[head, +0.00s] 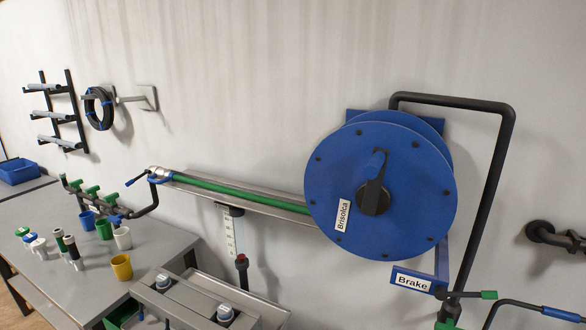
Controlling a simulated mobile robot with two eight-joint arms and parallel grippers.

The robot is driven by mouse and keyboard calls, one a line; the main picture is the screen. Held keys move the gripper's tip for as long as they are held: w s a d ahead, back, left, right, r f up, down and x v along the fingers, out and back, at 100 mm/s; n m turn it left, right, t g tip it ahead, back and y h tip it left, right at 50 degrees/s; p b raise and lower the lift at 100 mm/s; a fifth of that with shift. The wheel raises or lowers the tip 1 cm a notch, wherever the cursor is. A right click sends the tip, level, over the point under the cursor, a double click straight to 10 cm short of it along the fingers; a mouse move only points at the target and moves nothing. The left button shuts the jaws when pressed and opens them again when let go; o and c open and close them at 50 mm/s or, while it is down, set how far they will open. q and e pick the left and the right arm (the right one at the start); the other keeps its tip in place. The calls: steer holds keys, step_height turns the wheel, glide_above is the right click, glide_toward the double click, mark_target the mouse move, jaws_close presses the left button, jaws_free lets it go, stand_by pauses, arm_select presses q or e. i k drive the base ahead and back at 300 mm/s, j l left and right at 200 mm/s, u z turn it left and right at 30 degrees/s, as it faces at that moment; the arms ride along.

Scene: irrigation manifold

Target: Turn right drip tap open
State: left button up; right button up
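A dark pipe manifold (143,212) with several green taps stands at the back of the left bench. The rightmost green tap (108,197) of the row is small in view, and I cannot tell its handle's setting. At the lower right, a green-tipped lever (488,295) and a blue-tipped handle (560,314) on a dark pipe show near the frame edge. I cannot tell for sure which of these is the right drip tap. Neither of my grippers is in view.
A large blue hose reel (330,180) labelled Brisolca fills the centre right, with a Brake plate (412,281) below. A green hose (240,195) runs along a metal rail. Cups, including a yellow cup (122,267), and small fittings stand on the grey bench (60,285).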

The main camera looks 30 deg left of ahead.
mark_target(111, 198)
steer(key=u, duration=0.5)
steer(key=k+j+u, duration=0.1)
steer(key=u, duration=0.9)
steer(key=j+u, duration=0.15)
steer(key=u, duration=0.35)
steer(key=i+j+z, duration=0.1)
steer(key=z, duration=1.1)
steer(key=i+j+z, duration=0.1)
steer(key=j+z, duration=1)
steer(key=j, duration=0.4)
steer(key=j+z, duration=0.2)
steer(key=j, duration=0.35)
steer(key=k+j, duration=0.1)
steer(key=j, duration=0.65)
steer(key=k+j+z, duration=0.1)
steer(key=j, duration=0.25)
